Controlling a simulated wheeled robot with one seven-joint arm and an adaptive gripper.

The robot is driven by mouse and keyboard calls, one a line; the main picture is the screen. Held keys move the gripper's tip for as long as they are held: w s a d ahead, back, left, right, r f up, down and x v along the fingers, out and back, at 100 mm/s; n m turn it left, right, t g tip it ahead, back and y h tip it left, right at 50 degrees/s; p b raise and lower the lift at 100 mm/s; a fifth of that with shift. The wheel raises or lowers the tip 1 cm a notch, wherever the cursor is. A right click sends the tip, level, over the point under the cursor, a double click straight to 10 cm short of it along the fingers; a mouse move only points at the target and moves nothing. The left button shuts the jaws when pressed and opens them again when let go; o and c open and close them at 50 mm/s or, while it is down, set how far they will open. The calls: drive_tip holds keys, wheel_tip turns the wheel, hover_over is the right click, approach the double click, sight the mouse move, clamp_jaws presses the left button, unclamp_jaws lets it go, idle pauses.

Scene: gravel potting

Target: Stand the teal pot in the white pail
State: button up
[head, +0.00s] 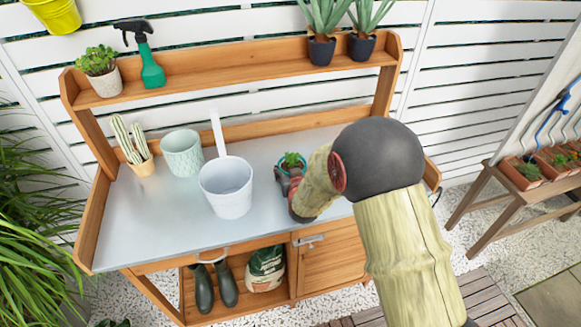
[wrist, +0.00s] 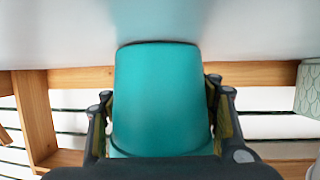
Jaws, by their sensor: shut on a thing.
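The teal pot (wrist: 160,100) fills the middle of the wrist view, which shows the scene upside down. My gripper (wrist: 162,125) is shut on it, with a finger on each side. The pot looks upright, its narrow base towards the grey bench top; I cannot tell whether it touches the bench. In the head view my gripper (head: 288,178) is right of the white pail and hides most of the pot; a small green plant (head: 291,160) shows there. The white pail (head: 227,203) stands upright and looks empty on the bench, apart from my gripper.
A pale green patterned pot (head: 183,154) and a potted cactus (head: 145,165) stand left of the pail on the bench (head: 140,225). A white upright strip (head: 217,133) rises behind the pail. The raised back shelf (head: 230,70) holds plants and a spray bottle (head: 151,68).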

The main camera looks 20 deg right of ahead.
drive_tip(key=o, duration=0.8)
drive_tip(key=shift+f, duration=0.2)
drive_tip(key=o, duration=0.7)
drive_tip(key=shift+r, duration=0.15)
